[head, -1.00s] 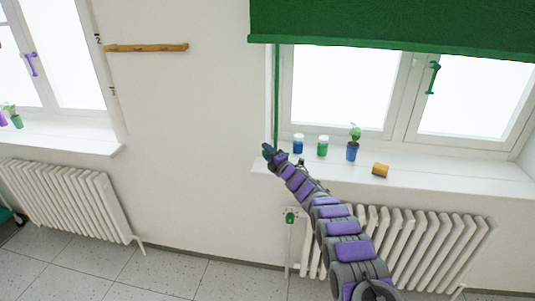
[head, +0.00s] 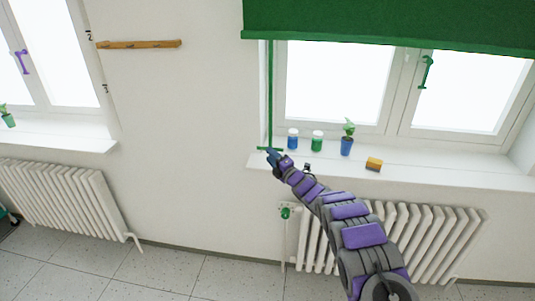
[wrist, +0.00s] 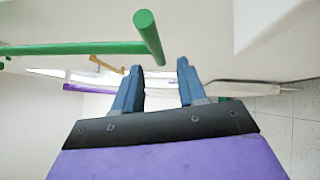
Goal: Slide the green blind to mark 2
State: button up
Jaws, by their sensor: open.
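The green blind (head: 390,24) covers the top of the right window, its lower edge just above the window handle. A thin green rod (head: 270,95) hangs at its left side and ends in a short crossbar handle (head: 262,149). My gripper (head: 270,154) is at this handle, just below it in the head view. In the wrist view my gripper (wrist: 155,85) is open, with the round-ended crossbar (wrist: 148,35) ahead of and between the fingertips, not clamped. The rod (wrist: 75,48) runs off left there. A mark 2 (head: 90,36) shows beside the left window; none is readable by the green blind.
On the sill (head: 430,175) stand a blue jar (head: 293,140), a green jar (head: 317,141), a potted plant (head: 347,144) and a sponge (head: 374,164). A radiator (head: 430,235) with a green valve (head: 285,212) is below. A wooden rail (head: 140,44) is on the wall.

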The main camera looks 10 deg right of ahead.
jog(key=p+v, duration=0.1)
jog(key=v, duration=1)
jog(key=shift+w+d+f, duration=0.1)
jog(key=s+d+r+m+g+h, duration=0.3)
jog(key=d+r+m+h, duration=0.4)
jog(key=d+m+h, duration=0.15)
jog(key=s+d+r+m+g+h, duration=0.25)
jog(key=s+m+h, duration=0.2)
jog(key=s, duration=0.35)
jog(key=s+a+m+g+y, duration=0.1)
jog(key=s+a+m+g, duration=0.3)
jog(key=s, duration=1.2)
jog(key=s+a+m+g+y, duration=0.1)
jog(key=s+a+m+g, duration=0.3)
jog(key=s, duration=1.3)
jog(key=s+a+m+g+y, duration=0.2)
jog(key=s+a+m+g, duration=0.2)
jog(key=s+a, duration=0.6)
jog(key=s+g, duration=0.1)
jog(key=s, duration=0.6)
jog(key=shift+a+g, duration=0.35)
